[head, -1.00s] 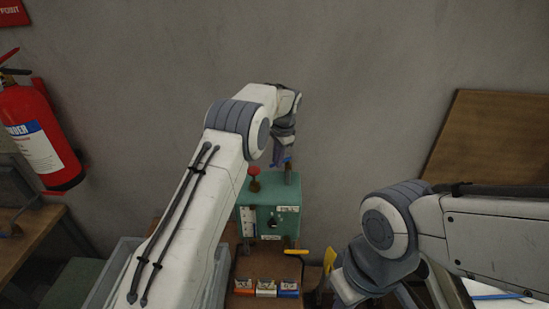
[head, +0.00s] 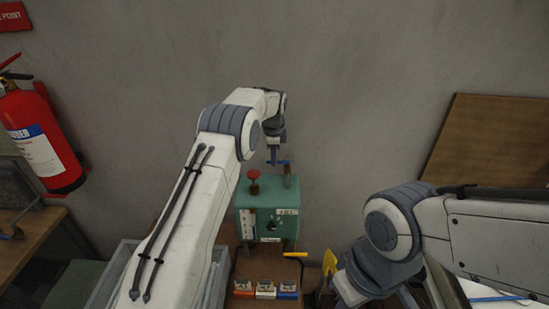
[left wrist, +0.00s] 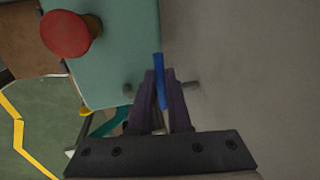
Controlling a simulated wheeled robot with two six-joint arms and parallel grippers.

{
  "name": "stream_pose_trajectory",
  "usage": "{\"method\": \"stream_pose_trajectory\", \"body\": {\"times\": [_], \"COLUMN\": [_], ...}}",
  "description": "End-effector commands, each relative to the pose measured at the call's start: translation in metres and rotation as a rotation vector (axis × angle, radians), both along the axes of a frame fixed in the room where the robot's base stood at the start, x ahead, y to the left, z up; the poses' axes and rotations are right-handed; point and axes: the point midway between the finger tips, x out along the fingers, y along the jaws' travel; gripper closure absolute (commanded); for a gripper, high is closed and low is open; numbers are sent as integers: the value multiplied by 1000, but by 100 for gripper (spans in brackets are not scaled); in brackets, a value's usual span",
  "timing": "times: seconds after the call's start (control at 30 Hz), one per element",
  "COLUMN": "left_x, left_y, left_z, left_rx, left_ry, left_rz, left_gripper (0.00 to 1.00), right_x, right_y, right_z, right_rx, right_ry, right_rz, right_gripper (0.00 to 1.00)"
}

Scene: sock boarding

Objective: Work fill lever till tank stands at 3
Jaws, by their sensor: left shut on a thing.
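The teal tank box (head: 267,210) stands on a wooden bench against the wall, with a red knob (head: 254,176) on top and a pale gauge strip (head: 249,222) on its front. The gauge reading is too small to tell. A blue handle (head: 279,162) sits by a grey post above the box's right side. My left gripper (head: 274,157) is shut on this handle from above. In the left wrist view the blue handle (left wrist: 160,80) lies between the fingers, and the red knob (left wrist: 66,34) is apart at upper left. My right gripper's fingers are not clearly visible.
Several small coloured holders (head: 265,289) stand in front of the box. A yellow-handled bar (head: 295,254) juts out at its lower right. A grey crate (head: 108,277) is at left, and a fire extinguisher (head: 38,140) hangs on the left wall.

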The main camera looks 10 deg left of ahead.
Motion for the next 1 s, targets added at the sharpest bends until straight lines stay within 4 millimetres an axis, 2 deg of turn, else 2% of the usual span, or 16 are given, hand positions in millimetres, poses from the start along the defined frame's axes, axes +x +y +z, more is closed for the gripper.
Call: {"method": "stream_pose_trajectory", "body": {"times": [0.5, 0.53, 0.6, 1.0], "left_x": [3, 3, 3, 1], "left_y": [-1, -1, -1, 0], "left_z": [3, 3, 3, 5], "left_rx": [-2, -2, -1, 0], "left_ry": [-9, -9, -8, -4], "left_rz": [-28, -28, -28, -27], "left_gripper": [100, 80, 54, 54], "right_x": [0, 0, 0, 0], "right_y": [0, 0, 0, 0], "right_z": [1, 1, 1, -3], "right_rx": [0, 0, 0, 0], "right_ry": [0, 0, 0, 0], "right_rz": [0, 0, 0, 0], "right_gripper": [100, 100, 100, 100]}}
